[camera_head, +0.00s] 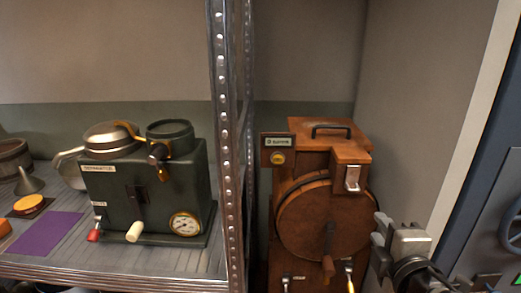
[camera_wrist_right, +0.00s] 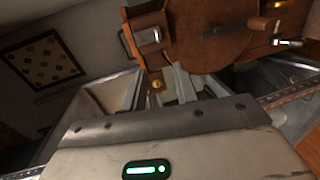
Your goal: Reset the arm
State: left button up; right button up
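My right gripper (camera_head: 380,232) is at the lower right in the head view, beside the round front of a brown wooden machine (camera_head: 297,222). It appears empty, with a gap between it and the machine. Its grey fingers (camera_wrist_right: 183,85) show partly in the right wrist view beyond my wrist housing; their spacing is unclear. My left gripper is in neither view.
A metal shelf post (camera_head: 231,140) stands left of the wooden machine. On the shelf are a dark green machine (camera_head: 150,190) with a gauge, a purple mat (camera_head: 45,233) and a funnel (camera_head: 27,181). A blue-grey cabinet (camera_head: 497,205) is at the far right.

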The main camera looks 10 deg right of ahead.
jog(key=s+a+f+m+g+y, duration=0.1)
jog(key=s+a+f+m+y, duration=0.1)
jog(key=f, duration=0.6)
jog(key=s+a+f+m+g+y, duration=0.2)
jog(key=s+a+f+m, duration=0.3)
jog(key=a+f, duration=0.3)
jog(key=s+a+f+m+g+y, duration=0.2)
jog(key=s+a+f+m, duration=0.2)
jog(key=f, duration=0.4)
jog(key=shift+s+a+f+m+y, duration=0.2)
jog(key=shift+a+f+m+y, duration=0.2)
jog(key=shift+a+m, duration=0.5)
